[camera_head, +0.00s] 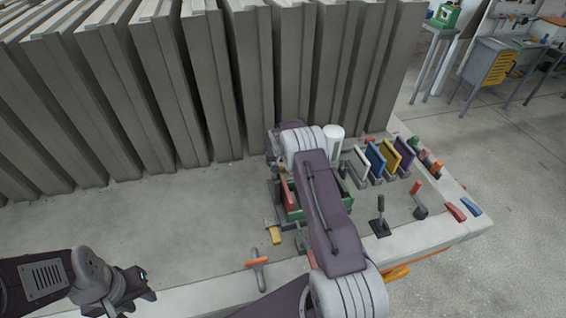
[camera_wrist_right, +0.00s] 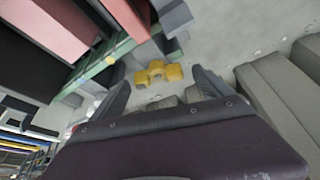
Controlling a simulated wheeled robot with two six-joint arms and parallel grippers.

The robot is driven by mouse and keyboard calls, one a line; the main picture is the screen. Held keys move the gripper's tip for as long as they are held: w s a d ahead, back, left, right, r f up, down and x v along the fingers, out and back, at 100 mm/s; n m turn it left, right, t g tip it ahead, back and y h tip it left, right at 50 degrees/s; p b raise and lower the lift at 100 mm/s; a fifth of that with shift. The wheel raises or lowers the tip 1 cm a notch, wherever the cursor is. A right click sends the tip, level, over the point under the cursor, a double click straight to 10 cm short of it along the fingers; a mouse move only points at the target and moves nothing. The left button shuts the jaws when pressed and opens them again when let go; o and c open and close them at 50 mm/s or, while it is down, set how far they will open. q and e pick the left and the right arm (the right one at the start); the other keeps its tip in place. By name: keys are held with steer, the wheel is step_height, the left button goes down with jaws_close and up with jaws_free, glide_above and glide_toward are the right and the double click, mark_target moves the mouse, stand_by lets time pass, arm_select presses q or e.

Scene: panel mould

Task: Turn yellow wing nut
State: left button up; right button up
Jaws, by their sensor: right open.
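The yellow wing nut (camera_wrist_right: 158,73) shows in the right wrist view, at the side of the green mould frame (camera_wrist_right: 100,68). My right gripper (camera_wrist_right: 160,80) is open, its two fingers apart on either side of the wing nut in that view; I see no contact. In the head view my right arm reaches over the green mould (camera_head: 292,212) and hides its fingertips. A yellow piece (camera_head: 275,237) shows in front of the mould there; I cannot tell if it is the same nut. My left gripper (camera_head: 140,292) is at the lower left, away from the mould; its jaw state is unclear.
Tall concrete panels (camera_head: 215,80) stand in a row behind the mould. Coloured plates (camera_head: 390,158), a white cylinder (camera_head: 334,137) and a black-handled lever (camera_head: 380,215) are on the right. An orange-handled tool (camera_head: 257,264) lies in front. The left bench surface is clear.

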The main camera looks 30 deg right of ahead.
steer(key=shift+d+f, duration=0.1)
steer(key=shift+f, duration=0.1)
steer(key=shift+s, duration=0.2)
steer(key=shift+w, duration=0.15)
steer(key=c, duration=1.4)
steer(key=shift+o, duration=0.2)
steer(key=shift+f+n+y+b, duration=0.1)
steer(key=shift+n+y+b, duration=0.25)
steer(key=shift+n, duration=0.65)
steer(key=shift+d+n+t+y+b, duration=0.1)
steer(key=shift+n+t+y+b, duration=0.2)
steer(key=shift+n+b, duration=0.35)
steer(key=shift+n, duration=0.35)
arm_select(q)
steer(key=shift+s+f, duration=0.25)
steer(key=shift+f, duration=0.6)
arm_select(e)
steer(key=o, duration=1.4)
steer(key=shift+c, duration=0.2)
